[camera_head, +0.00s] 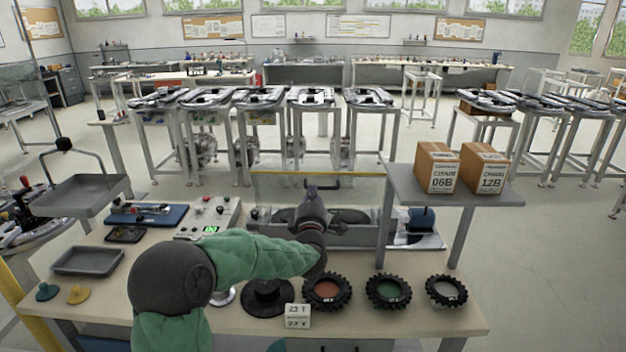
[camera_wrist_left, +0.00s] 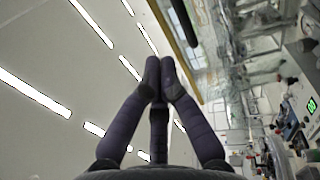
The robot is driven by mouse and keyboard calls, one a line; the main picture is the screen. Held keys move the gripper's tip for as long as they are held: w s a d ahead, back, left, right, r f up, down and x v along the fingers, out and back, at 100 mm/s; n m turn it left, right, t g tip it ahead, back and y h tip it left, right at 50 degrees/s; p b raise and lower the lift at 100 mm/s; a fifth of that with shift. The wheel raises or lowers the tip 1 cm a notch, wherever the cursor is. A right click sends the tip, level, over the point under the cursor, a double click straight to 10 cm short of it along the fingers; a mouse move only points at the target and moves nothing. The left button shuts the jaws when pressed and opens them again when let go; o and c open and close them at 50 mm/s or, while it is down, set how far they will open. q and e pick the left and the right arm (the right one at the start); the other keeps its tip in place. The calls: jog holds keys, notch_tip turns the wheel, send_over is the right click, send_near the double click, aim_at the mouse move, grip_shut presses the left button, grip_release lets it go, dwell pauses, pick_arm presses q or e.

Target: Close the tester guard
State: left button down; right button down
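The tester (camera_head: 350,234) stands at the back of the workbench, with dark rollers in its bed. Its guard (camera_head: 275,186) is a clear panel with yellow edging and a dark handle (camera_head: 343,184); it stands raised at the tester's back. My left gripper (camera_head: 312,188) is in front of the panel, just by the handle, with its arm crossing the bench. In the left wrist view its fingers (camera_wrist_left: 160,62) come together at the tips with nothing between them. The yellow edge (camera_wrist_left: 164,38) and dark handle (camera_wrist_left: 184,22) pass above the fingertips, apart from them. My right gripper is not visible.
Several tyres (camera_head: 388,291) and a label card (camera_head: 297,316) lie along the bench front. A control box (camera_head: 208,217) with a green display stands left of the tester. A raised shelf (camera_head: 456,190) with two cartons (camera_head: 437,168) is at right. Trays (camera_head: 87,261) lie at left.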

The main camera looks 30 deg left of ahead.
aim_at(313, 176)
pick_arm(q)
jog(key=b+x, duration=0.1)
jog(key=x, duration=0.5)
jog(key=shift+w+a, duration=0.1)
jog(key=shift+w, duration=0.05)
jog(key=shift+w+a+r, duration=0.15)
jog(key=shift+w+a, duration=0.05)
jog(key=shift+w, duration=0.2)
